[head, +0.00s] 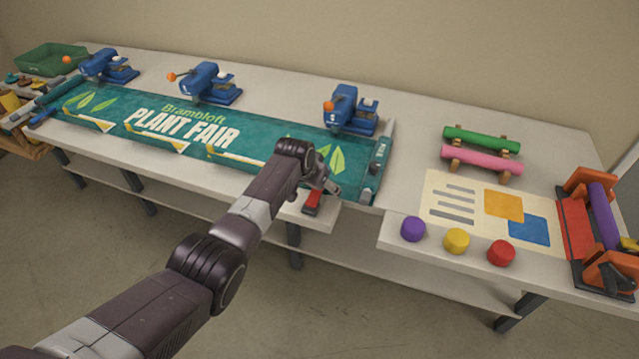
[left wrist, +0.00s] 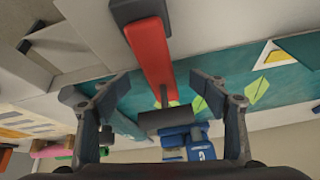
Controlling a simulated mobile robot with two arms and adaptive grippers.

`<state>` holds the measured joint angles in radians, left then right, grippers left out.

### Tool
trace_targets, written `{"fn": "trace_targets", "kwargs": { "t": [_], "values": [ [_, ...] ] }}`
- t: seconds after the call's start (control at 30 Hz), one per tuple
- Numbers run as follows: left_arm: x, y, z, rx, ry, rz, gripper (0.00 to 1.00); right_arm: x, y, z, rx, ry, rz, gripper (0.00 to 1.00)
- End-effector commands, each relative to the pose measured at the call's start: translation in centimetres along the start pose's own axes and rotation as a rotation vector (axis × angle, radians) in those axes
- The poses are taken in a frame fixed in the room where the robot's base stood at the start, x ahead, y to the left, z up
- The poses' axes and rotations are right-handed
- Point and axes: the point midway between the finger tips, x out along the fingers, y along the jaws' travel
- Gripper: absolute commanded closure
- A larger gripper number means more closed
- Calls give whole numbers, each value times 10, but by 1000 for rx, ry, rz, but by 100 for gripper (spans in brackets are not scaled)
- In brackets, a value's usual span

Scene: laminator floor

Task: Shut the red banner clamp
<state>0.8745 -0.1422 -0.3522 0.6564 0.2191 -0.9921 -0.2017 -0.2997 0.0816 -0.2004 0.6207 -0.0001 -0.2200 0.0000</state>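The red banner clamp (head: 313,201) sits at the front edge of the long table, beside the lower right part of the green banner (head: 225,148). In the left wrist view, its red bar (left wrist: 150,50) has a dark block at one end and a dark pad (left wrist: 165,121) on a short pin at the other. Whether the pad touches the banner cannot be told. My left gripper (head: 328,182) is above the banner edge by the clamp. In its wrist view the left gripper (left wrist: 160,88) is open, with its fingers apart on either side of the bar. My right gripper is out of view.
Several blue presses (head: 209,83) with orange knobs stand along the banner's back edge. Green (head: 482,139) and pink (head: 481,160) rolls lie at the back right. Purple, yellow (head: 456,240) and red knobs line the right table's front. An orange laminator (head: 590,220) stands far right.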

Motion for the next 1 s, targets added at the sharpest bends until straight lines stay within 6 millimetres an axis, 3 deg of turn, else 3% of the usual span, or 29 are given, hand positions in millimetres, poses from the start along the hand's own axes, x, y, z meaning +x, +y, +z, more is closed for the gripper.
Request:
{"fn": "trace_targets", "kwargs": {
  "t": [0.47,0.67,1.0],
  "values": [
    [-9,-3,-4,2,9,-5,32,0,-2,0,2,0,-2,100],
    [-29,-3,-4,2,10,-5,32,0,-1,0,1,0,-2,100],
    [-79,-2,-4,2,10,-5,32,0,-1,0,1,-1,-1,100]
  ]
}}
